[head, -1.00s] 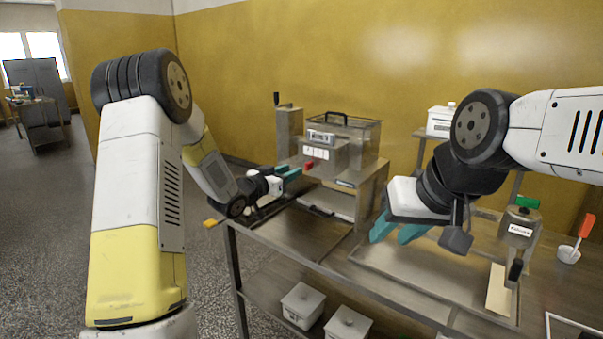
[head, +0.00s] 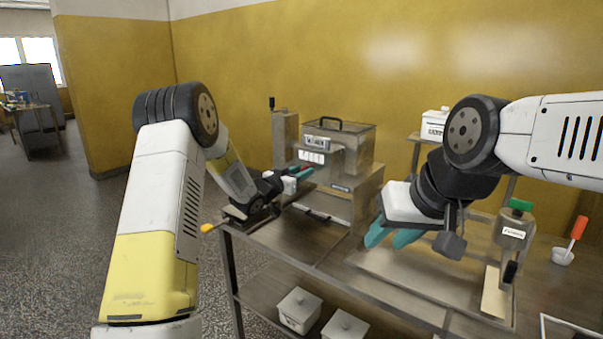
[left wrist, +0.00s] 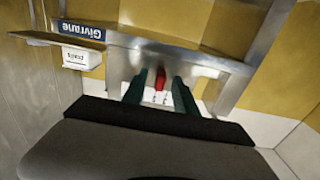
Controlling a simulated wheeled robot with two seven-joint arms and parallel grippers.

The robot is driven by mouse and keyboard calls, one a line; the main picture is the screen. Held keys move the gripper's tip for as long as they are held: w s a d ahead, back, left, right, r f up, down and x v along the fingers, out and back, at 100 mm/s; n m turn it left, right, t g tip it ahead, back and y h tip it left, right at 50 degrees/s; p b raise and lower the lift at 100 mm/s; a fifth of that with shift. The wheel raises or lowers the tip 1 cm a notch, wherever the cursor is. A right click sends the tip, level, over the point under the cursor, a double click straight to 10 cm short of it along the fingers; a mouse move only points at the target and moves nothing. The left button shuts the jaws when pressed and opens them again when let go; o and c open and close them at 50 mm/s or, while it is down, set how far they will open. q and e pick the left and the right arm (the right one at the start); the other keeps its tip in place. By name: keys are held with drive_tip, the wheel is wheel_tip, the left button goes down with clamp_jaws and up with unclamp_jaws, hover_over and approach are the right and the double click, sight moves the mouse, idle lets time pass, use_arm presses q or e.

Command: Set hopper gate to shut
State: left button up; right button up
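The machine (head: 352,178) with a clear-walled hopper (head: 345,140) stands at the back of the table. A red handle (left wrist: 160,82) shows in the left wrist view, in the space between my left gripper's two teal fingers (left wrist: 160,92). The fingers are apart, with a visible gap on each side of the handle. In the head view my left gripper (head: 299,173) is at the machine's front, and the red handle is hidden there. My right gripper (head: 392,238) hangs over the table's middle, fingers apart and empty.
A black-knobbed post (head: 284,136) stands left of the hopper. Lidded tubs (head: 299,311) sit on the lower shelf.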

use_arm(q)
clamp_jaws()
idle(1.3)
